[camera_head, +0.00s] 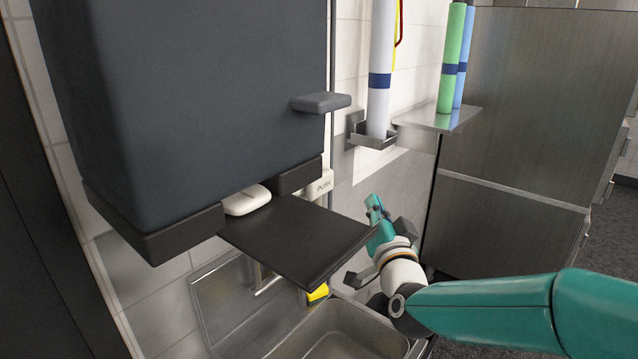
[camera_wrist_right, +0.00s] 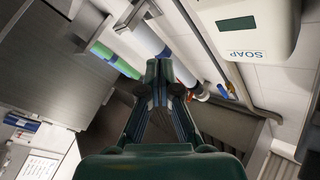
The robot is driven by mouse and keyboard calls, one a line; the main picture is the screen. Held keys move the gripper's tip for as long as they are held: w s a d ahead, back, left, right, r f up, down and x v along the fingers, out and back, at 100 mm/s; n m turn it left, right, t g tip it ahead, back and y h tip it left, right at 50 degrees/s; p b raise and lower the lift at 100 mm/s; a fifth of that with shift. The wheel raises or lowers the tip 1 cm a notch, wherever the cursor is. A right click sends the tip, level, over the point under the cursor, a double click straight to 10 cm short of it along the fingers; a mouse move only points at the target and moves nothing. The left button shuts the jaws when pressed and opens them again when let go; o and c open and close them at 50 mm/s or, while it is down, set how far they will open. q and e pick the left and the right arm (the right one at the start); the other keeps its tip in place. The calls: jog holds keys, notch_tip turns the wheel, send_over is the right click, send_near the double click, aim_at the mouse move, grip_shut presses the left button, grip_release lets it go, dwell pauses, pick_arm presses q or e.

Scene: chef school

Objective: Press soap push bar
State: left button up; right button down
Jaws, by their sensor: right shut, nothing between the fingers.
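The soap push bar (camera_head: 321,186), a pale part marked PUSH, shows in the head view beside the large dark box, which hides most of the dispenser. In the right wrist view the white soap dispenser (camera_wrist_right: 246,30), with an upside-down SOAP label, is at the upper right, cut by the frame edge. My right gripper (camera_head: 373,204) is shut and empty, pointing up, to the right of the push bar in the head view and apart from it. Its closed fingertips also show in the right wrist view (camera_wrist_right: 165,72). My left gripper is not in view.
The large dark grey box (camera_head: 200,100) and a flat black panel (camera_head: 298,240) crowd the left and middle. A metal sink (camera_head: 340,335) lies below. White, green and blue rolls (camera_head: 381,65) stand on wall holders behind my right gripper.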

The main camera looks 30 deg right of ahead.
jog(key=p, duration=0.3)
send_near(331, 179)
jog(key=w+d, duration=0.3)
jog(key=shift+w+a+r, duration=0.2)
jog(key=shift+w+a, duration=0.05)
jog(key=shift+w, duration=0.4)
dwell(0.9)
jog(key=shift+w+a+b, duration=0.15)
jog(key=shift+w+b, duration=0.15)
jog(key=shift+b, duration=0.05)
